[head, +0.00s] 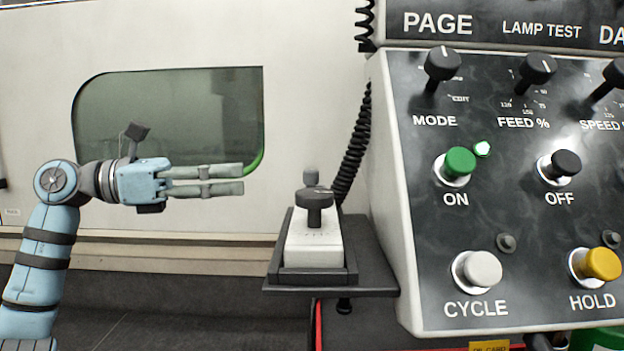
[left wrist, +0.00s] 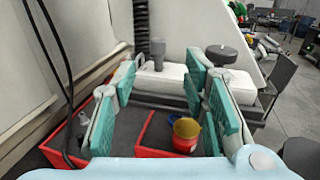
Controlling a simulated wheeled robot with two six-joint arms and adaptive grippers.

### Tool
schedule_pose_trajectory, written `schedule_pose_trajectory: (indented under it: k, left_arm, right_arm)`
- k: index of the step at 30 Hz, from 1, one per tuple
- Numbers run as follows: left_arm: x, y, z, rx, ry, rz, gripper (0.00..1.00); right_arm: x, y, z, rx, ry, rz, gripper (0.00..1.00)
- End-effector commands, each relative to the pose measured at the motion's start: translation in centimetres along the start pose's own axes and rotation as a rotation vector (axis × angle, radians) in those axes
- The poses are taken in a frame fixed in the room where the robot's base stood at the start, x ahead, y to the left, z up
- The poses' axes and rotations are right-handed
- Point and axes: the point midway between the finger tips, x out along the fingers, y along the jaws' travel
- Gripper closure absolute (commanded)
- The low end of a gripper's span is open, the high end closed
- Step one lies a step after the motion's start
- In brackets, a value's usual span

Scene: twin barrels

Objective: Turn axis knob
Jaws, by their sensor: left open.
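A white pendant box (head: 314,245) sits on a dark shelf left of the control panel. A black knob (head: 314,205) stands on its top, with small unreadable marks beside it. A smaller grey knob (head: 311,177) shows just behind. I take the black one as the axis knob; no label confirms it. My left gripper (head: 243,179) is open and empty, left of the box and a little higher, touching nothing. In the left wrist view the box lies beyond the open teal fingers (left wrist: 160,75), with the black knob (left wrist: 222,54) right and the grey knob (left wrist: 157,50) left.
The control panel (head: 520,230) with knobs and buttons rises right of the shelf (head: 370,275). A coiled black cable (head: 352,150) hangs behind the box. A machine door with a window (head: 165,115) lies behind my arm. Red bins (left wrist: 150,135) show below the gripper.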

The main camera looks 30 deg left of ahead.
Motion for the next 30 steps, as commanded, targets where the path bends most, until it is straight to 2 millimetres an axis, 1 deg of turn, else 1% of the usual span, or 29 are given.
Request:
schedule_pose_trajectory:
  k: [5, 9, 12, 15, 18, 21, 27, 29, 30]
  left_arm:
    - [4.0, -0.1, 0.3, -0.002, -0.001, -0.007, 0.6]
    - [7.8, -0.2, 0.4, -0.002, -0.001, -0.006, 0.6]
    - [10.2, -0.2, 0.2, -0.003, 0.0, -0.006, 0.6]
    - [12.0, -0.1, 0.2, -0.003, 0.001, -0.004, 0.6]
    - [13.0, -0.1, 0.1, -0.003, 0.001, -0.001, 0.6]
    - [13.5, -0.1, 0.0, -0.003, 0.002, -0.001, 0.6]
    - [13.5, -0.1, 0.0, -0.003, 0.003, 0.0, 0.6]
    - [13.5, -0.1, 0.0, -0.003, 0.003, 0.0, 0.68]
    - [13.5, -0.1, 0.0, -0.003, 0.003, 0.0, 0.74]
  right_arm:
    - [-1.2, 0.4, -0.1, -0.002, 0.0, 0.004, 0.6]
    - [-2.0, 0.5, -0.2, -0.002, 0.0, 0.004, 0.6]
    - [-2.4, 0.5, -0.2, -0.002, 0.0, 0.004, 0.6]
    - [-2.6, 0.5, -0.2, -0.002, 0.0, 0.004, 0.6]
    - [-2.7, 0.5, -0.3, -0.002, 0.0, 0.004, 0.6]
    - [-2.8, 0.5, -0.3, -0.002, 0.0, 0.004, 0.6]
    - [-2.7, 0.5, -0.2, -0.002, 0.0, 0.004, 0.6]
    - [-2.7, 0.5, -0.2, -0.001, 0.0, 0.003, 0.6]
    - [-2.7, 0.4, -0.2, -0.001, 0.0, 0.003, 0.6]
